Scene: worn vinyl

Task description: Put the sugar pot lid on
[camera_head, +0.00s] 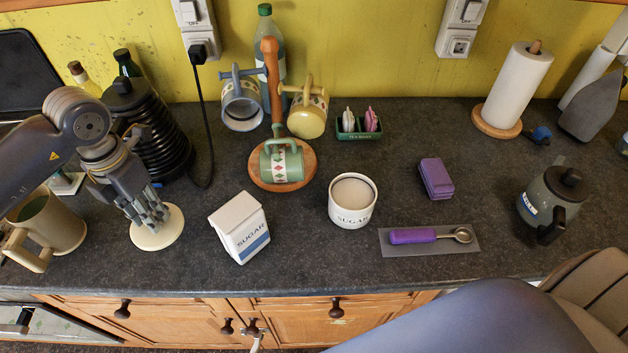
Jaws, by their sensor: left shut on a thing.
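The sugar pot (352,215) is a white round pot marked SUGAR. It stands upright and uncovered near the middle of the counter, with pale contents showing up to near its rim. The sugar pot lid (172,232) is a cream disc at the left. My left gripper (154,219) points down over it and is shut on it; the fingertips hide the grasped part. I cannot tell whether the lid is clear of the counter. My right arm crosses the lower right corner, and its gripper is out of view.
A white sugar packet (240,228) stands between lid and pot. A mug tree (283,165) with mugs is behind it. A purple-handled spoon (412,236) lies on a grey mat (447,248) right of the pot.

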